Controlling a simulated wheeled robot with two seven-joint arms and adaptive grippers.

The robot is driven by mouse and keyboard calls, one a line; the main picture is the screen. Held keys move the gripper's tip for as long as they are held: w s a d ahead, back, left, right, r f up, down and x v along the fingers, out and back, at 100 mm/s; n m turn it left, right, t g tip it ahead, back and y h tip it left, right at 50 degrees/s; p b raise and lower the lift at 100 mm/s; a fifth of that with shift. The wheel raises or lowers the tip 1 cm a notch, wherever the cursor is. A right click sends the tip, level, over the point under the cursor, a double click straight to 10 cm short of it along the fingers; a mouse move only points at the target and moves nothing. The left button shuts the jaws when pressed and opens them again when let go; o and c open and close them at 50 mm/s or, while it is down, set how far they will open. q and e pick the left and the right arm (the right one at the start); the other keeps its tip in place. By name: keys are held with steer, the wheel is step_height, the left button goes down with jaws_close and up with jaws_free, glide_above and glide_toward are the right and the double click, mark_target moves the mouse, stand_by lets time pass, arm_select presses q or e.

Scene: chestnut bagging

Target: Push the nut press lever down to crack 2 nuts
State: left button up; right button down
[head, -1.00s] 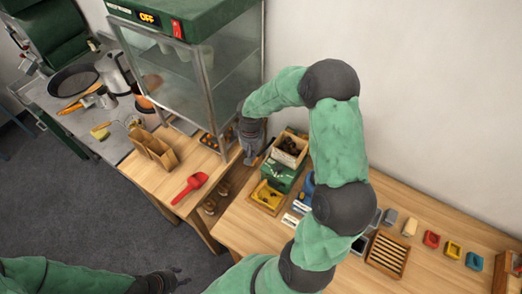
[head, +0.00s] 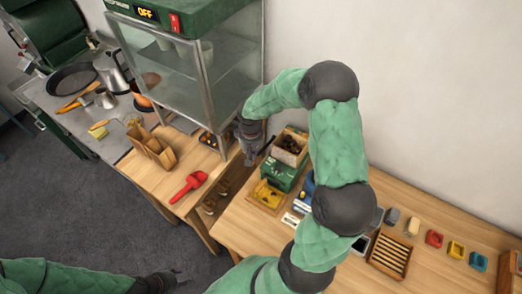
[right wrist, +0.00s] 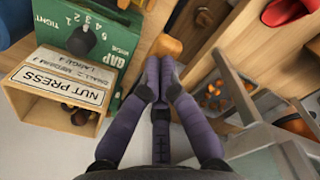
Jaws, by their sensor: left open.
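The green nut press (head: 279,176) stands on the right-hand table with a wooden hopper of nuts (head: 291,147) on top. In the right wrist view the press (right wrist: 118,45) shows a black gap dial and a wooden box labelled NUT PRESS (right wrist: 62,80). A wooden knob (right wrist: 167,46), apparently the lever's end, lies just beyond the fingertips of my right gripper (right wrist: 160,66). Its fingers are together; I cannot tell whether they touch the knob. In the head view my right gripper (head: 251,161) is beside the press. My left gripper (head: 180,277) is open and empty over the floor.
A glass warming cabinet (head: 178,65) stands close to my right gripper. A yellow tray (head: 268,196) sits before the press. A slatted wooden tray (head: 390,255) is further right.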

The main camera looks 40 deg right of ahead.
steer(key=shift+f+b, duration=1)
steer(key=shift+f, duration=0.15)
steer(key=shift+s+a+f+b, duration=0.1)
steer(key=shift+a+f+b, duration=0.1)
steer(key=shift+f+b, duration=0.85)
steer(key=shift+f, duration=0.1)
steer(key=shift+a+f+b, duration=0.2)
steer(key=shift+f+b, duration=0.7)
steer(key=shift+f, duration=0.15)
steer(key=shift+s+f, duration=0.1)
